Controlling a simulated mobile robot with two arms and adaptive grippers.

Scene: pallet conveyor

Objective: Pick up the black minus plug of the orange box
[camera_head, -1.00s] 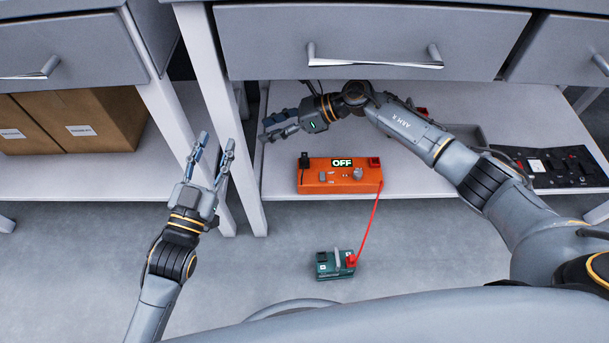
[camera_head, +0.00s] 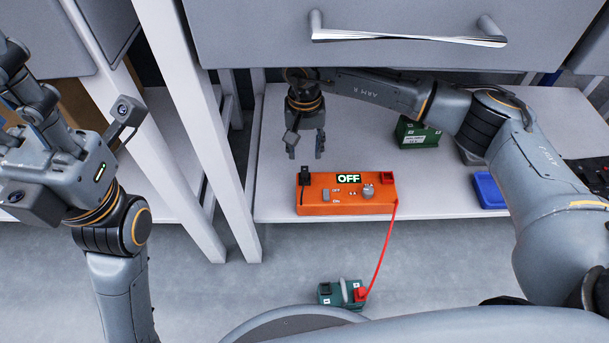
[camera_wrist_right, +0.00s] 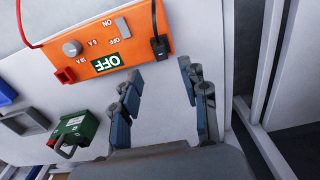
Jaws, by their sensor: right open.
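The orange box (camera_head: 350,207) lies on the low shelf with its display reading OFF. The black minus plug (camera_head: 304,179) sits upright at its left end. In the right wrist view the black plug (camera_wrist_right: 160,46) is beyond the fingertips, roughly in line with the gap between them. My right gripper (camera_head: 305,151) points down, open and empty, behind the plug and apart from it; its spread fingers also show in the wrist view (camera_wrist_right: 160,73). My left gripper (camera_head: 30,100) is raised at the left edge; its fingers are partly cut off and their opening is unclear.
A red cable (camera_head: 384,245) runs from the box to a teal battery (camera_head: 328,295) on the floor. A green battery (camera_head: 417,134) and a blue bin (camera_head: 489,190) stand right on the shelf (camera_head: 430,202). A drawer (camera_head: 390,50) overhangs the shelf; a white leg (camera_head: 205,120) stands left.

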